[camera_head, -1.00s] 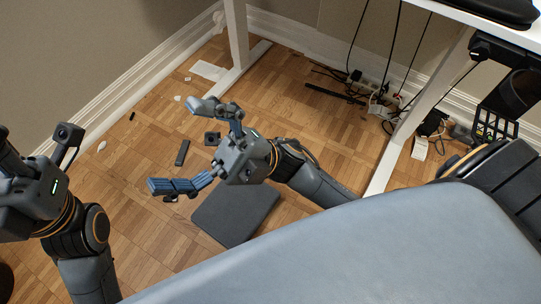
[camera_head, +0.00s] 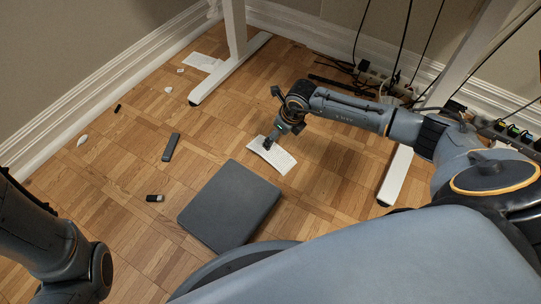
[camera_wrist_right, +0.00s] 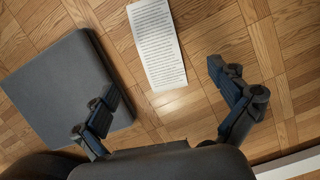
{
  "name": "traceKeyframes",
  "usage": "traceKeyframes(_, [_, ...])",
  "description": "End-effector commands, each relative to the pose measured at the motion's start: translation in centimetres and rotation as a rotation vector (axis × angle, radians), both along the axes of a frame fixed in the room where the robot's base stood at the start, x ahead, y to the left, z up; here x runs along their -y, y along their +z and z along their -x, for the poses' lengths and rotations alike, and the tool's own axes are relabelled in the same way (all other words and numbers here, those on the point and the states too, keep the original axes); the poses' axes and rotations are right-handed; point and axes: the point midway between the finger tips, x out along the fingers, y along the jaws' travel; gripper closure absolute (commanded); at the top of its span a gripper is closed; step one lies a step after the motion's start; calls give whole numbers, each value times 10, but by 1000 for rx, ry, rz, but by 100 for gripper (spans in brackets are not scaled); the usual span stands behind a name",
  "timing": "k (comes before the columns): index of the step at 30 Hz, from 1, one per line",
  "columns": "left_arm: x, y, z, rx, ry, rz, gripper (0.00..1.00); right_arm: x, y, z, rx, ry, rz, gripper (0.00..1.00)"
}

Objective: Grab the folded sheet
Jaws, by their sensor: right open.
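A white printed sheet (camera_head: 271,156) lies on the wood floor just beyond the dark grey flat pad. It also shows in the right wrist view (camera_wrist_right: 157,43), with lines of text and a slight bend at its near end. My right gripper (camera_head: 269,146) points down at the sheet in the head view and covers a small part of it. In the right wrist view my right gripper (camera_wrist_right: 170,105) is open and empty, with the sheet between and beyond its fingers. Contact with the floor cannot be told. My left arm shows at the left edge; its gripper is out of view.
The grey pad (camera_head: 229,205) lies close to the sheet. A dark remote-like bar (camera_head: 171,147), a small black item (camera_head: 155,198) and another white paper (camera_head: 203,62) lie on the floor. A white desk leg (camera_head: 397,174) stands to the right, with cables and a power strip behind.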

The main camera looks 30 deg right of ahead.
Motion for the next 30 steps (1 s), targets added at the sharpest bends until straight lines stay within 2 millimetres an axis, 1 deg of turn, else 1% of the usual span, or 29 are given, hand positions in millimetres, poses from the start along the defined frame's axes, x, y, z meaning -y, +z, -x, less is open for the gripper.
traceKeyframes(1, [0,-16,0,0,0,0,60,-3,-19,-3,0,1,-2,3])
traceKeyframes(6, [0,-36,0,-1,0,0,60,-6,-47,-12,1,1,-4,3])
traceKeyframes(9, [0,-41,0,-1,0,0,60,-7,-54,-14,1,1,-4,3])
traceKeyframes(14, [0,-44,0,-1,0,0,60,-8,-58,-16,0,2,-5,3])
traceKeyframes(16, [0,-48,0,0,0,0,60,-9,-62,-16,0,2,-5,3])
traceKeyframes(20, [0,-65,0,1,0,0,60,-10,-77,-17,0,3,-6,3])
traceKeyframes(25, [0,-90,0,1,0,-1,60,-12,-98,-20,0,2,-6,3])
traceKeyframes(27, [0,-97,0,1,0,0,60,-13,-105,-23,0,2,-6,3])
traceKeyframes(30, [0,-100,0,-1,-1,-1,60,-13,-108,-25,0,1,-5,3])
